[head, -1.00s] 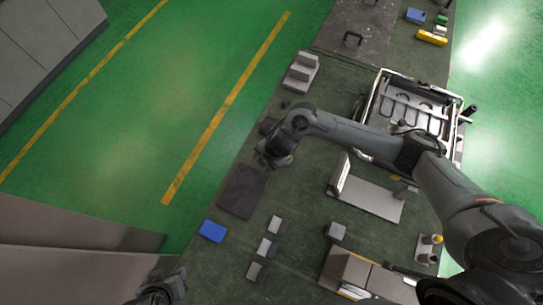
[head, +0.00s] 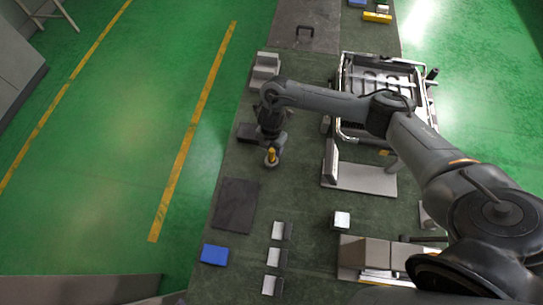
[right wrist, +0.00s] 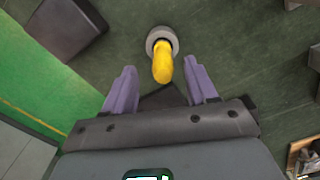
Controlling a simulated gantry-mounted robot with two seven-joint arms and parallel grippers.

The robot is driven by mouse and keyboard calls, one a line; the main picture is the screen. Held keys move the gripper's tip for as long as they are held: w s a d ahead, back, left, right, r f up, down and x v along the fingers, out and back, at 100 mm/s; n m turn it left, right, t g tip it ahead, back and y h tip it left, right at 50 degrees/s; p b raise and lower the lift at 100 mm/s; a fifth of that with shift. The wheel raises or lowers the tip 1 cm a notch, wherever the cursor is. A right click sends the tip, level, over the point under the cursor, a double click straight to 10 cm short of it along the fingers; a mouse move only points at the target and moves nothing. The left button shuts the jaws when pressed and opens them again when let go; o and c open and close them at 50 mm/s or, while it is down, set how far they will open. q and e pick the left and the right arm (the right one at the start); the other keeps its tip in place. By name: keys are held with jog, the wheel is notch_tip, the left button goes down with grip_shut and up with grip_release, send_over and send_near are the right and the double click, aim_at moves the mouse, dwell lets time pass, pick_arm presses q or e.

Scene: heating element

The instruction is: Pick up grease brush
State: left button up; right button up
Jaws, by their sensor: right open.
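The grease brush (right wrist: 163,64) shows a yellow handle standing up from a round grey holder (right wrist: 161,35) on the dark green table. In the head view the yellow brush handle (head: 271,154) sits just below my right gripper (head: 271,141). In the right wrist view, my right gripper (right wrist: 161,82) is open, with its two purple fingers apart. The yellow handle shows between and slightly beyond the fingertips, and I see no finger touching it. The brush end is hidden in the holder. My left gripper is not in view.
A dark flat plate (head: 236,205) and a blue box (head: 214,254) lie near the table's left edge. Small grey-white blocks (head: 276,256) stand in a row. A metal tray frame (head: 345,92) and a white bracket (head: 362,178) lie to the right.

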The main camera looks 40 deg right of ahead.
aim_at(272, 157)
jog(key=shift+s+a+f, duration=0.1)
jog(key=shift+f, duration=1.15)
jog(key=shift+s+f, duration=0.1)
jog(key=shift+f, duration=1.15)
grip_shut()
